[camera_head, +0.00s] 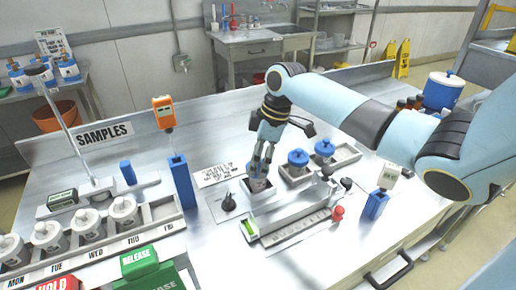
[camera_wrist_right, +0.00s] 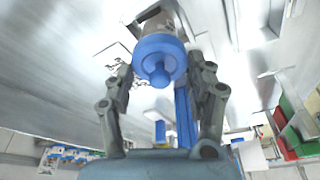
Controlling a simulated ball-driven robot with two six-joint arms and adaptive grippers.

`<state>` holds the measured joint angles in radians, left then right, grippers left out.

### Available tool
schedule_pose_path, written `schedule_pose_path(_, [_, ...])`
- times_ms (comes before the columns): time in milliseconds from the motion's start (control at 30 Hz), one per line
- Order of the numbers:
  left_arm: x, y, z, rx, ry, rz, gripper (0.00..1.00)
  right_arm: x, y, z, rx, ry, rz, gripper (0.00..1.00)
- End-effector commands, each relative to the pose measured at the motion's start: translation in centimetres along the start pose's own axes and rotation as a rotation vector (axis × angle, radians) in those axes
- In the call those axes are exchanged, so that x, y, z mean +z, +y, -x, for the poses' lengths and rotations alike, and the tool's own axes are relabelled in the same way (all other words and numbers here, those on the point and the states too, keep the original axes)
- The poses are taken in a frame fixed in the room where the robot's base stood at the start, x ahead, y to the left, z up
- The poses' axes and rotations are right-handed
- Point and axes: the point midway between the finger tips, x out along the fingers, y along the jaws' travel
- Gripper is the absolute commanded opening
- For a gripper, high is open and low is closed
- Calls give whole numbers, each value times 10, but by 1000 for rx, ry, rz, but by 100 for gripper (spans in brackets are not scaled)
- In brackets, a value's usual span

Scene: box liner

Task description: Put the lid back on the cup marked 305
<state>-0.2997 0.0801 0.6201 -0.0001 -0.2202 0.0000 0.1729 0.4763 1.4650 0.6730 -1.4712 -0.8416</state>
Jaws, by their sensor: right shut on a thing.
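My right gripper (camera_head: 257,172) points down over a cup (camera_head: 259,186) in the nearest square holder of the row at the table's middle. In the wrist view the fingers of the right gripper (camera_wrist_right: 163,70) are closed in on both sides of a round blue lid (camera_wrist_right: 160,57) with a knob. A grey cup (camera_wrist_right: 160,22) shows right behind the lid; I cannot tell if they touch. Two more cups with blue lids (camera_head: 298,160) (camera_head: 325,149) stand in holders to the right. The number 305 is not readable. My left gripper is not in view.
A ruler-like fixture (camera_head: 295,226) with a red knob lies in front of the holders. A tall blue stand (camera_head: 182,182) is at the left, and a shorter blue stand (camera_head: 376,204) at the right.

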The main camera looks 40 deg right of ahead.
Motion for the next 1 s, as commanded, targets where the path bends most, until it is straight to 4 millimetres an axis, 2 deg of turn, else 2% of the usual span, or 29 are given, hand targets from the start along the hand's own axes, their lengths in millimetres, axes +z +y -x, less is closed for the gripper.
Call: schedule_pose_path(1000, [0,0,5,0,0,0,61,0,0,-1,-1,-1,0,42])
